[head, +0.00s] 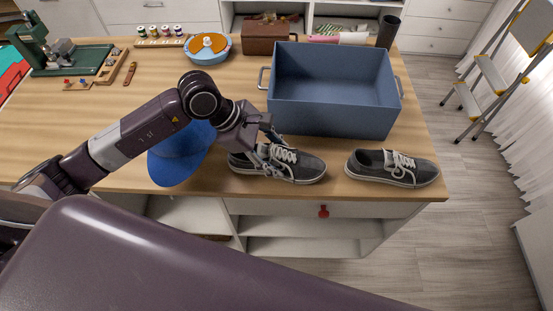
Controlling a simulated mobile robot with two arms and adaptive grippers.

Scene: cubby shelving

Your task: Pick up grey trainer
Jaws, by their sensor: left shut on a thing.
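Two grey trainers with white laces and pale soles stand near the front edge of the wooden table. My left gripper (268,147) is at the heel and opening of the left grey trainer (300,166), shut on it. The trainer is at table level; I cannot tell whether it is lifted. The other grey trainer (393,168) stands to the right, apart from the gripper. My arm and gripper hide part of the held trainer's heel end. My right gripper does not show.
A blue bin (335,112) with side handles stands just behind the trainers. A blue cap (180,155) lies left of the gripper, partly under my arm. A brown box (265,36), a dark cup (388,32) and a round blue-and-orange container (208,50) stand at the back.

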